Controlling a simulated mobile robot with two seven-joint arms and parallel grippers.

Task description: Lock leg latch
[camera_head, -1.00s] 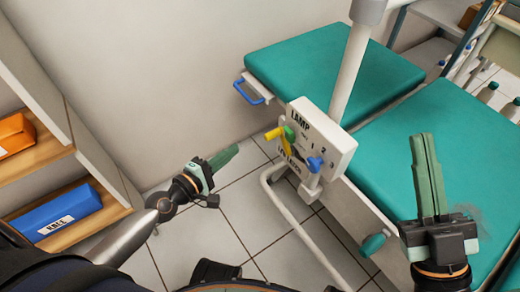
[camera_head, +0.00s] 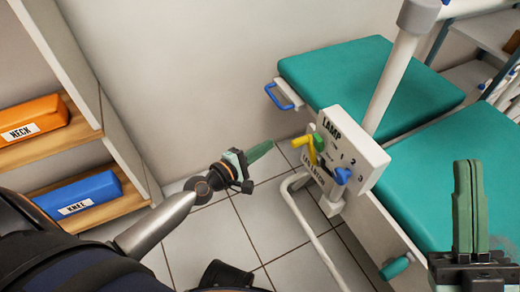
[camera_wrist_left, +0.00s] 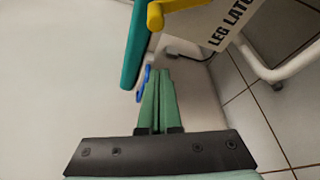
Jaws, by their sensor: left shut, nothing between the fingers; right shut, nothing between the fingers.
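A white box (camera_head: 372,160) marked LAMP with a LEG LATCH label stands on the treatment chair's frame. A yellow lever (camera_head: 312,151) sits at its left side by that label, its grip pointing left; it also shows in the left wrist view (camera_wrist_left: 168,12), top middle. Next to it are a green part (camera_head: 319,141) and a blue knob (camera_head: 342,176) by the numbers. My left gripper (camera_head: 270,146) is shut and empty, left of the yellow lever and apart from it in the picture. My right gripper (camera_head: 467,165) is shut and empty, in front of the green chair pad.
Green chair pads (camera_head: 375,75) fill the upper right, with a blue handle (camera_head: 280,97) at the left edge. A white post (camera_head: 395,75) rises behind the box, and a white tube frame (camera_head: 315,225) runs below. Shelves at left hold orange (camera_head: 32,120) and blue (camera_head: 78,194) boxes.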

